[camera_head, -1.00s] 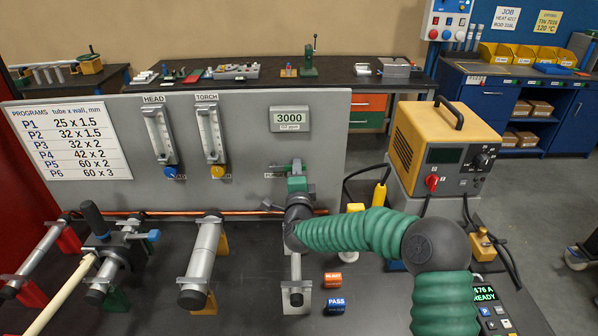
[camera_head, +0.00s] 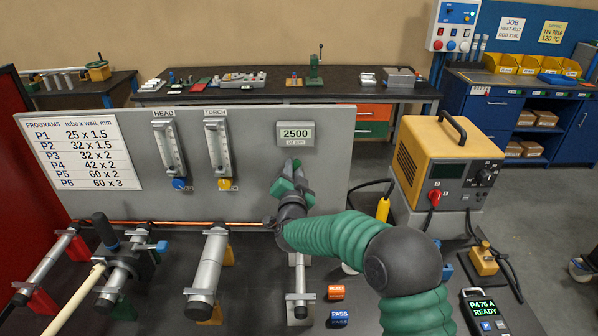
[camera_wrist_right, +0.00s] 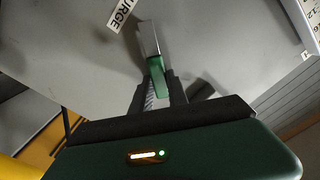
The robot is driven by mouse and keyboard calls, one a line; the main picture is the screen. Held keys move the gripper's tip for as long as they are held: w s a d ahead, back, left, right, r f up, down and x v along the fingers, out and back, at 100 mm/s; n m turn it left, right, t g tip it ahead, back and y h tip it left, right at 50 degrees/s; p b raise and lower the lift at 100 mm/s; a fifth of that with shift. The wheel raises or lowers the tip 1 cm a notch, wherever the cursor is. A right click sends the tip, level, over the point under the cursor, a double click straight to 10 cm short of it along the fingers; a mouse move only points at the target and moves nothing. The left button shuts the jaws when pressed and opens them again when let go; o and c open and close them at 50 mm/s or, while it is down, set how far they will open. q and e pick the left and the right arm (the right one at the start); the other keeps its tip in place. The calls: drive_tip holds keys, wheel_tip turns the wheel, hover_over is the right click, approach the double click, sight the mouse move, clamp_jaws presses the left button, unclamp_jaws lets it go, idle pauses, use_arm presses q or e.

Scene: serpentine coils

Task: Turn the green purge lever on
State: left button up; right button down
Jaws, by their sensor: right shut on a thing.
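The green purge lever (camera_wrist_right: 158,78) shows in the right wrist view, with a grey metal part running up from its green grip. My right gripper (camera_wrist_right: 160,92) is shut on the green grip, one dark finger on each side. In the head view my right gripper (camera_head: 293,170) is at the grey panel (camera_head: 340,150), below the display (camera_head: 295,133), which reads 2500 O2 ppm. The gripper mostly hides the lever there. A label ending in "URGE" (camera_wrist_right: 122,14) shows beside the lever in the wrist view. My left gripper is out of view.
The HEAD (camera_head: 168,150) and TORCH (camera_head: 218,150) flow meters are on the panel to the left. Metal tubes on stands (camera_head: 207,275) stand in front. A yellow power unit (camera_head: 440,160) is at right.

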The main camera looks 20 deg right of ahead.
sight(278, 160)
drive_tip(key=a+n, duration=0.1)
drive_tip(key=a+n+p, duration=0.1)
drive_tip(key=n, duration=0.1)
drive_tip(key=a+n+p, duration=0.1)
drive_tip(key=shift+w+r+n, duration=0.1)
drive_tip(key=shift+w+n, duration=0.15)
drive_tip(key=shift+n, duration=0.05)
drive_tip(key=shift+w+a+n+p, duration=0.15)
drive_tip(key=shift+a+n+p, duration=0.25)
drive_tip(key=shift+n, duration=0.4)
drive_tip(key=shift+w+a+n+p, duration=0.1)
drive_tip(key=shift+a+n+p, duration=0.25)
drive_tip(key=shift+n, duration=0.45)
drive_tip(key=c, duration=1.5)
unclamp_jaws()
drive_tip(key=shift+o, duration=1.1)
drive_tip(key=shift+w+r, duration=0.1)
drive_tip(key=shift+r, duration=0.15)
drive_tip(key=b+v, duration=0.3)
drive_tip(key=v, duration=1.4)
